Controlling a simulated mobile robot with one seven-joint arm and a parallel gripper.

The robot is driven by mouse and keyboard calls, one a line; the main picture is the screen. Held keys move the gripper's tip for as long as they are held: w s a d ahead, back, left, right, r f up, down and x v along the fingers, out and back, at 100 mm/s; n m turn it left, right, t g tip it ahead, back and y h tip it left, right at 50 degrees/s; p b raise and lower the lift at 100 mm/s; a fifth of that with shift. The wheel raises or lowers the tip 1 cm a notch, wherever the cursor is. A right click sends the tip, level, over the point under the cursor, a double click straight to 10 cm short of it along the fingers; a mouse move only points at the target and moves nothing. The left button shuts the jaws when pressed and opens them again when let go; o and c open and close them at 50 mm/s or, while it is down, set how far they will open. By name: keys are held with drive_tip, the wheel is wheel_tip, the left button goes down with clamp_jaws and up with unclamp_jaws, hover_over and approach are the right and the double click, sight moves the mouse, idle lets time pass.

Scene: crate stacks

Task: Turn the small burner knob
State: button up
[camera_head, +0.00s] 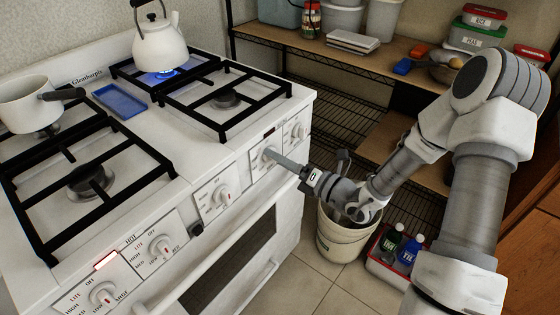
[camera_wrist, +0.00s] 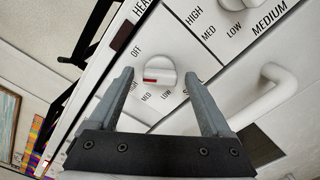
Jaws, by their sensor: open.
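A small round white burner knob (camera_wrist: 160,72) with a red mark sits on the stove's front panel, in the middle of the wrist view. Its red mark points left in that view, below the word OFF. In the head view this knob (camera_head: 268,155) is partly hidden by my gripper (camera_head: 278,158). My gripper is open, and in the wrist view its two fingertips (camera_wrist: 158,78) stand on either side of the knob. I see gaps between fingers and knob; whether the tips are level with it in depth, I cannot tell.
Other knobs line the panel, one right (camera_head: 297,131) and one left (camera_head: 222,196). A white kettle (camera_head: 159,42) stands over a blue flame; a white pot (camera_head: 30,104) is at the left. An oven handle (camera_wrist: 265,95) juts out nearby. A bucket (camera_head: 340,240) stands below my arm.

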clamp_jaws()
idle(0.5)
drive_tip(key=shift+n, duration=3.3)
unclamp_jaws()
